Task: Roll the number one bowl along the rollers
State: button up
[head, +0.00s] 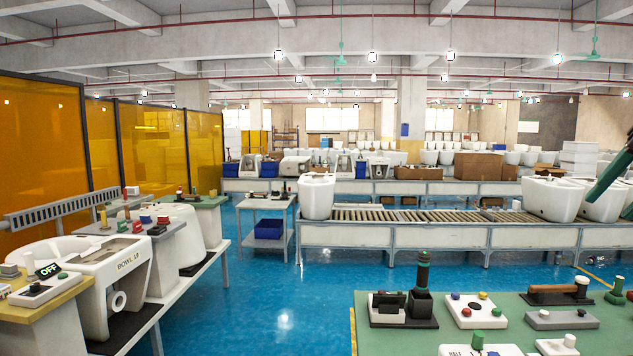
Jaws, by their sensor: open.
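A roller conveyor (420,232) runs across the middle of the head view, with bare rollers along most of its top. A white bowl (317,198) stands upright at its left end. Two more white bowls, one (551,200) left of the other (598,208), stand close together at its right end. I can read no number on any of these, so I cannot tell which is number one. My gripper (608,203) shows as dark green parts at the right edge, open, in front of the rightmost bowl. The picture edge cuts it off, and contact is unclear.
A green-topped table (385,340) with control boxes and tools fills the lower right. A small table (268,203) with a blue bin stands left of the conveyor. Blue floor (300,320) is clear between.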

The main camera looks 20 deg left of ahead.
aim_at(315, 191)
jog(key=j+u, duration=0.1)
jog(key=u, duration=1.8)
jog(key=i+j+u, duration=0.15)
jog(key=j, duration=0.3)
jog(key=i+j+u, duration=0.1)
jog(key=j, duration=0.35)
jog(key=i+j+u, duration=0.15)
jog(key=j, duration=0.25)
jog(key=i+j+u, duration=0.1)
jog(key=i+j, duration=0.2)
jog(key=i+j+z, duration=0.5)
jog(key=i, duration=0.25)
jog(key=i+l+z, duration=0.15)
jog(key=i+z, duration=0.25)
jog(key=i+l+z, duration=0.1)
jog(key=z, duration=0.3)
jog(key=i+j+z, duration=0.1)
jog(key=i+z, duration=0.6)
jog(key=i, duration=1.4)
jog(key=i+j, duration=0.1)
jog(key=i, duration=2)
jog(key=i+z, duration=0.15)
jog(key=i, duration=0.9)
jog(key=i+j+z, duration=0.15)
jog(key=i, duration=0.9)
